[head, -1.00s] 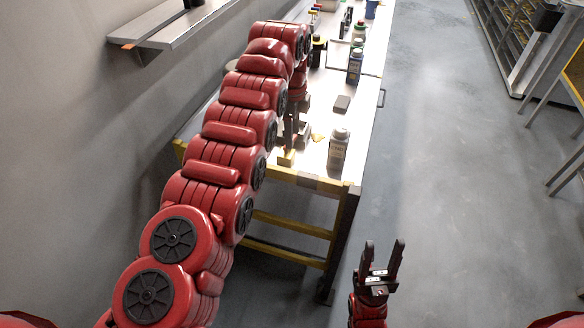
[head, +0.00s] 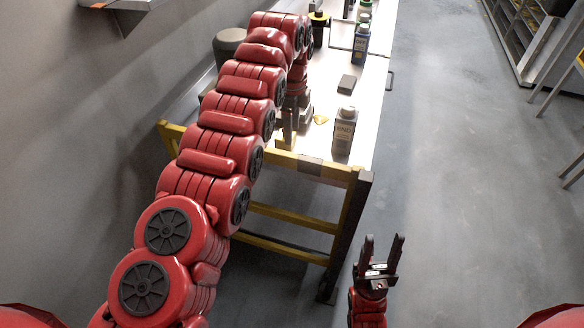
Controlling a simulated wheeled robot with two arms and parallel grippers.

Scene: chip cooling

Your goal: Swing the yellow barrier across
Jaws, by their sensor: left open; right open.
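My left gripper (head: 289,138) points down just behind the top rail. It is open, small in view and partly hidden by the arm; I cannot tell whether it touches the rail. My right gripper (head: 383,252) is open and empty, pointing up over the floor right of the post.
On the table stand a grey bottle (head: 344,130) marked END, a blue bottle (head: 361,45), a dark block (head: 347,83) and a small yellow piece (head: 321,119). A grey round container (head: 229,45) is at the left. The floor (head: 460,150) at right is clear.

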